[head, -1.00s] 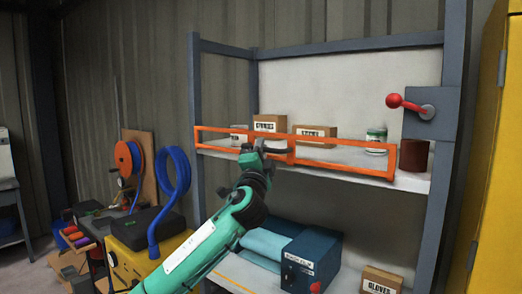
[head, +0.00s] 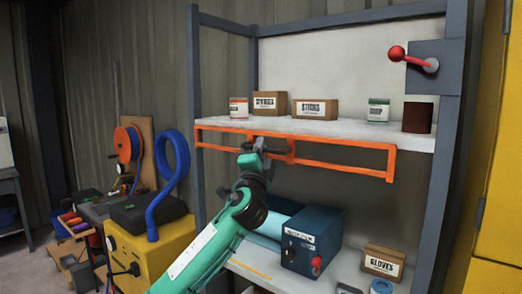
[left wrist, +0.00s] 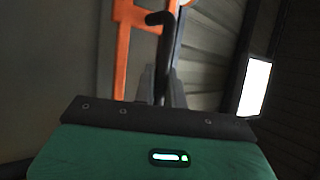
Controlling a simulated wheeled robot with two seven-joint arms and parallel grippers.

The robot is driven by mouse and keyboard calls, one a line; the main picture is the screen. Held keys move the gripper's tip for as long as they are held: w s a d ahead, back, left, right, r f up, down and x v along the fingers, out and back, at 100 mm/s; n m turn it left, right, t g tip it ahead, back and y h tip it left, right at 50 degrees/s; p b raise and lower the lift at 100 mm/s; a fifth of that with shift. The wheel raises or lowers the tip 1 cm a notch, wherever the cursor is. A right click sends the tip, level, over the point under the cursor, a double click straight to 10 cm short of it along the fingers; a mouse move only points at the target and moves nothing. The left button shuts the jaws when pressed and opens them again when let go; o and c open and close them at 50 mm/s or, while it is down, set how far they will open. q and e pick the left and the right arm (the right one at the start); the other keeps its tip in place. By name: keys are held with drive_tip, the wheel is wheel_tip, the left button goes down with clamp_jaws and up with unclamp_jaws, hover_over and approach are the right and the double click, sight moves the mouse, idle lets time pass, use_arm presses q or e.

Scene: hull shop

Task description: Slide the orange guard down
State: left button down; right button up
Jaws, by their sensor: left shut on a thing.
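The orange guard (head: 343,170) is a long open frame across the front of the shelving rack. It now sits at and below the edge of the middle shelf, so the goods on that shelf stand clear above it. My left gripper (head: 262,150) is shut on the guard's dark handle, near the guard's middle. In the left wrist view the dark bent handle (left wrist: 164,50) runs between my fingers (left wrist: 162,88), with the orange guard (left wrist: 122,45) behind it. My right gripper is not in view.
The middle shelf (head: 350,130) holds cartons (head: 315,108) and tins (head: 378,109). A red-knobbed lever (head: 398,53) is on the right post. Below are a blue box (head: 312,240) and a gloves carton (head: 383,262). A yellow machine (head: 150,250) with a blue hose stands left.

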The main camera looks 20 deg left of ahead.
use_arm(q)
drive_tip(key=shift+w+d+f, duration=0.1)
drive_tip(key=shift+d+f, duration=0.05)
drive_tip(key=shift+f, duration=0.3)
drive_tip(key=c, duration=1.7)
unclamp_jaws()
drive_tip(key=shift+o, duration=1.2)
drive_tip(key=shift+r, duration=0.15)
drive_tip(key=b+v, duration=0.4)
drive_tip(key=v, duration=1)
drive_tip(key=shift+b, duration=0.35)
